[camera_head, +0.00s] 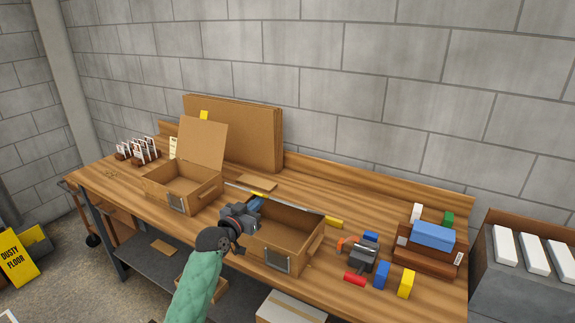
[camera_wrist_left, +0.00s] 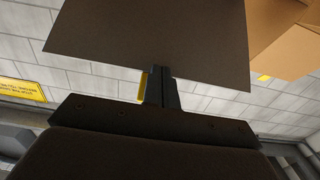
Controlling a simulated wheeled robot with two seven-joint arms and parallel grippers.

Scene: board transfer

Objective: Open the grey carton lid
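The carton (camera_head: 312,249) stands on the workbench, right of the middle, with its inside showing from above and a metal label plate on its front. A thin grey strip along its back edge looks like the lid (camera_head: 290,202) seen nearly edge-on. My left gripper (camera_head: 254,205) is at the carton's left end. In the left wrist view the lid is a dark grey-brown panel (camera_wrist_left: 150,35), and the closed fingers (camera_wrist_left: 160,75) meet its lower edge. The exact grip is partly hidden by the fingers. My right gripper is not in view.
Another open carton (camera_head: 172,190) with a raised lid stands to the left. Flat cardboard sheets (camera_head: 255,130) lean on the wall. Right of the carton are a clamp-like tool (camera_head: 362,255), coloured blocks (camera_head: 406,284) and brown boxes with a blue one (camera_head: 433,236) on top.

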